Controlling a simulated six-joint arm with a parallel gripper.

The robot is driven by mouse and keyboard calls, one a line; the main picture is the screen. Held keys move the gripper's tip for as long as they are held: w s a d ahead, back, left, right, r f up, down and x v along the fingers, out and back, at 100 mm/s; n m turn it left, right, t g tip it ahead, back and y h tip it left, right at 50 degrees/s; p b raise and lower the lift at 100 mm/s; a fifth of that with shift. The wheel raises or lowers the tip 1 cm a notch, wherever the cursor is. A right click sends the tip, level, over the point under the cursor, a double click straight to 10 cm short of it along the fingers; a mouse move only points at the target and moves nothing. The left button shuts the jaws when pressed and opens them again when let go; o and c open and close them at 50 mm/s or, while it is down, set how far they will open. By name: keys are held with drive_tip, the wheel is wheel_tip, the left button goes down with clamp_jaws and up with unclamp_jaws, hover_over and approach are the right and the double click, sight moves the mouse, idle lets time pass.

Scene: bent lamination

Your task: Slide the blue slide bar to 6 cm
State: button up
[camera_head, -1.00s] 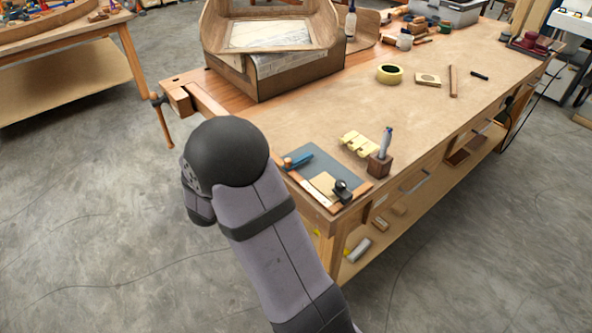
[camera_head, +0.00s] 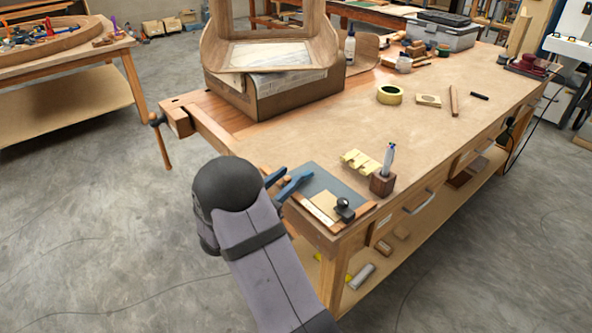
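The blue slide bar (camera_head: 302,178) is at the left edge of a dark grey board (camera_head: 318,180) on the near corner of the workbench. A pale scale strip (camera_head: 318,211) runs along the board's near edge; its marks are too small to read. My gripper (camera_head: 281,183) reaches over the bench edge at the board's left side, its fingers spread apart. The nearer finger overlaps the blue bar in the picture and partly hides it. I cannot tell whether they touch. A black knob-like piece (camera_head: 344,209) sits at the board's right corner.
A yellow notched block (camera_head: 361,161) and a wooden holder with a pen (camera_head: 383,183) stand just right of the board. A tape roll (camera_head: 389,95) lies farther back. A bent wooden form on a box (camera_head: 270,95) fills the bench's far left.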

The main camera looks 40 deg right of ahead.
drive_tip(key=shift+p+x, duration=0.35)
drive_tip(key=shift+x, duration=1.75)
clamp_jaws()
drive_tip(key=shift+s, duration=0.1)
